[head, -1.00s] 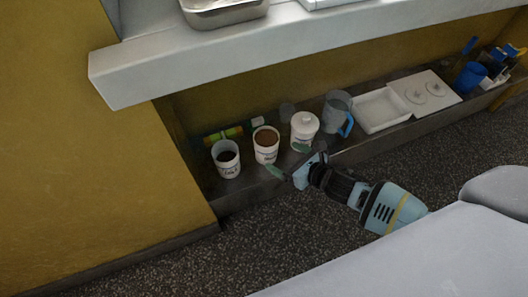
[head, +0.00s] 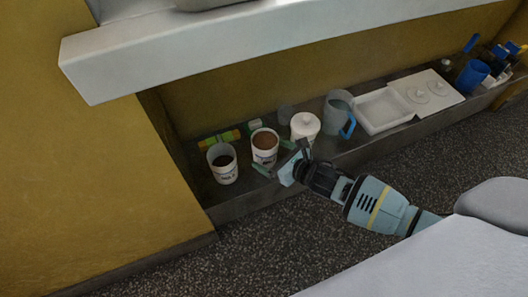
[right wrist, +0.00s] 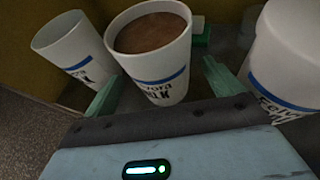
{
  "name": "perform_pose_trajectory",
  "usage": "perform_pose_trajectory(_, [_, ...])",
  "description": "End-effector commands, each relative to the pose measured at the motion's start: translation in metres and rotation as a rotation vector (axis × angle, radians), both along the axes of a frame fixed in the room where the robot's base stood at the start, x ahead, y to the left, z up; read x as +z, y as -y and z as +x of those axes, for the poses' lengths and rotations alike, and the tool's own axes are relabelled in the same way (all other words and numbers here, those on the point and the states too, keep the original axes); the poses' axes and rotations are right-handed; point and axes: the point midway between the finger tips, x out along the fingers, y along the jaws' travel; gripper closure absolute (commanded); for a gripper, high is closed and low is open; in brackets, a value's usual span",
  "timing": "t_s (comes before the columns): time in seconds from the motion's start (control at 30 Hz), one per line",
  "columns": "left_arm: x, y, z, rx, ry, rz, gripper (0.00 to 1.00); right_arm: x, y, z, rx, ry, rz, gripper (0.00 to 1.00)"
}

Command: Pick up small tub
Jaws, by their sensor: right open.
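A white tub with a blue band and brown contents (head: 265,147) stands upright on the low shelf. It fills the middle of the right wrist view (right wrist: 155,62). To its left stands a similar tub with dark contents (head: 223,170), and to its right a white lidded tub (head: 305,128). Which of them is the small tub I cannot tell for sure. My right gripper (head: 282,160) is open and empty, just in front of the brown-filled tub. In the right wrist view its green fingers (right wrist: 162,86) point to either side of that tub. My left gripper is out of view.
A clear jug with a blue handle (head: 339,116), a white tray (head: 384,110) and lidded containers (head: 428,92) stand farther right along the low shelf (head: 240,207). A blue cup (head: 471,76) is at the far right. A pale counter (head: 250,52) overhangs the shelf.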

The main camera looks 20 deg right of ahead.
Motion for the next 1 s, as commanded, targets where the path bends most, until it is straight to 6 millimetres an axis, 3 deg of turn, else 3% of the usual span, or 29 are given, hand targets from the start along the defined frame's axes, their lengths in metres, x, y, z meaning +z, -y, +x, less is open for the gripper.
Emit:
perform_pose_trajectory(0.13, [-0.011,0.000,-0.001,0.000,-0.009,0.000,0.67,-0.009,-0.007,0.015,0.000,0.000,0.001,0.08])
perform_pose_trajectory(0.43, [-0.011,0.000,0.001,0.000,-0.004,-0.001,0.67,-0.008,-0.008,0.018,0.000,0.000,0.000,0.08])
perform_pose_trajectory(0.93, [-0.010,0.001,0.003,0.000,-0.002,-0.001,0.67,-0.008,-0.008,0.018,0.000,0.000,0.000,0.72])
perform_pose_trajectory(1.0, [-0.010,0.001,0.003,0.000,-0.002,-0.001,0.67,-0.006,-0.008,0.019,0.000,0.005,0.002,0.75])
